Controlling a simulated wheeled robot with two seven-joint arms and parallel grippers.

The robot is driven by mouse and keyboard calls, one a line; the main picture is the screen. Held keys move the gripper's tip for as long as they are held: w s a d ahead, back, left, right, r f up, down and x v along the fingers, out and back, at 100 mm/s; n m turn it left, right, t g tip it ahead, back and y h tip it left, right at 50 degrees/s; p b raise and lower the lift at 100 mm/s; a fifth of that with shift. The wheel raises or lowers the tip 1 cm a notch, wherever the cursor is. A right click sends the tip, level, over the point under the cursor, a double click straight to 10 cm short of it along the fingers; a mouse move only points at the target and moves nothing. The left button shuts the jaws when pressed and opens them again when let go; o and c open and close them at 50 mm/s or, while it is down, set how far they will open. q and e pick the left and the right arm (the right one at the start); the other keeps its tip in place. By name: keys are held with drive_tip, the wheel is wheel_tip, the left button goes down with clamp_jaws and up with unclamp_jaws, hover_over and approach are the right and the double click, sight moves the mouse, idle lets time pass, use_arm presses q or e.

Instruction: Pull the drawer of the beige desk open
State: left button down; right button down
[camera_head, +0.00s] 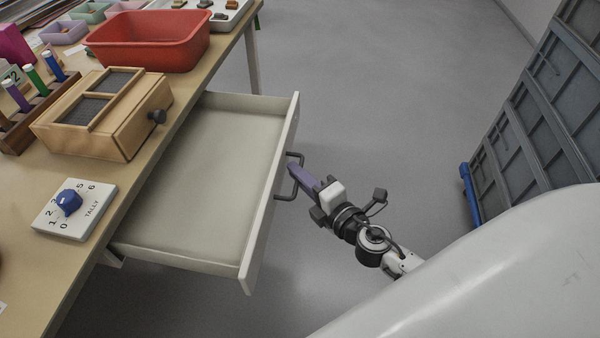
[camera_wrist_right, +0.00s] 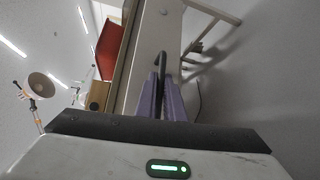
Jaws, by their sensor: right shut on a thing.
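The beige desk (camera_head: 150,190) fills the left of the head view. Its white drawer (camera_head: 205,190) stands pulled well out, and its inside looks empty. A dark bar handle (camera_head: 296,160) is on the drawer's front. My right gripper (camera_head: 297,174) is at this handle with its purple fingers closed on it. In the right wrist view the handle (camera_wrist_right: 162,62) runs between the two purple fingers (camera_wrist_right: 161,98), in front of the pale drawer front (camera_wrist_right: 148,50). My left gripper is not in view.
Grey panels (camera_head: 545,100) stand at the right. The floor between is clear.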

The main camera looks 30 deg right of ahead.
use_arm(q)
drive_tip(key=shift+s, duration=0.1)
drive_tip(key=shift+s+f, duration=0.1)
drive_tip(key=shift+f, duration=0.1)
use_arm(e)
drive_tip(key=c, duration=1.9)
unclamp_jaws()
drive_tip(key=shift+o, duration=0.2)
use_arm(q)
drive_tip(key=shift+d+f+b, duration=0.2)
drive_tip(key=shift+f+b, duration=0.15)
drive_tip(key=shift+b, duration=0.9)
use_arm(e)
drive_tip(key=s+r, duration=0.1)
drive_tip(key=s, duration=0.9)
drive_tip(key=shift+s+d+r, duration=0.15)
drive_tip(key=shift+d+r, duration=0.05)
drive_tip(key=shift+d, duration=0.2)
